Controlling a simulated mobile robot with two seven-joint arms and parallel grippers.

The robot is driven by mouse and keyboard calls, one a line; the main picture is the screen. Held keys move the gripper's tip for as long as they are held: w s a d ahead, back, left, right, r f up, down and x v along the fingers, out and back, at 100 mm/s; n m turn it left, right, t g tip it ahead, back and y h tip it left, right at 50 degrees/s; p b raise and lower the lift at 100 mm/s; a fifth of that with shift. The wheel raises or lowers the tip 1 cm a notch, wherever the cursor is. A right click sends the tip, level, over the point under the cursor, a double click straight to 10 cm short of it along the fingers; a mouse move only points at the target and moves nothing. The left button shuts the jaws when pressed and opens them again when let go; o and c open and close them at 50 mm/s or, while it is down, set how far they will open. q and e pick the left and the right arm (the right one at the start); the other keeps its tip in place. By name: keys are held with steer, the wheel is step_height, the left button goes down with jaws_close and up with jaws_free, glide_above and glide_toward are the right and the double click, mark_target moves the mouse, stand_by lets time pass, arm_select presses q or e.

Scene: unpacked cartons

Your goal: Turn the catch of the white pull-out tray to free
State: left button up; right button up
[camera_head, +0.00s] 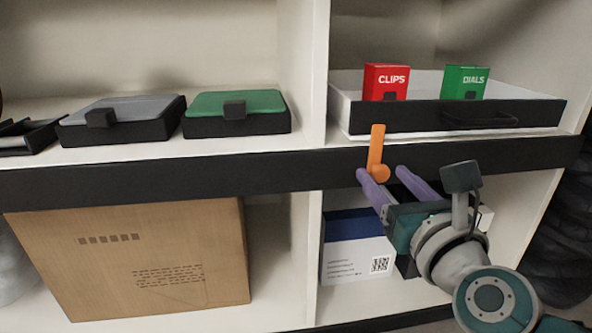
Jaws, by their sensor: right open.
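The white pull-out tray (345,102) sits in the upper right compartment, with a black front and a dark handle (480,120). It holds a red CLIPS box (387,78) and a green DIALS box (464,81). The orange catch (376,150) is on the dark shelf edge below the tray's left part. Its lever points up, overlapping the tray front's lower edge in the picture, and its round pivot is at the bottom. My right gripper (382,172) is open, its purple fingers close to the pivot; I cannot tell whether they touch it. My left gripper is not in view.
A grey-lidded case (122,109) and a green-lidded case (237,104) stand on the upper left shelf. A cardboard carton (130,260) is below. A blue-and-white box (354,254) stands in the lower right compartment, behind my right gripper. A white upright (313,70) divides the compartments.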

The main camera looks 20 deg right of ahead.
steer(key=shift+c, duration=0.2)
jaws_close()
stand_by(0.3)
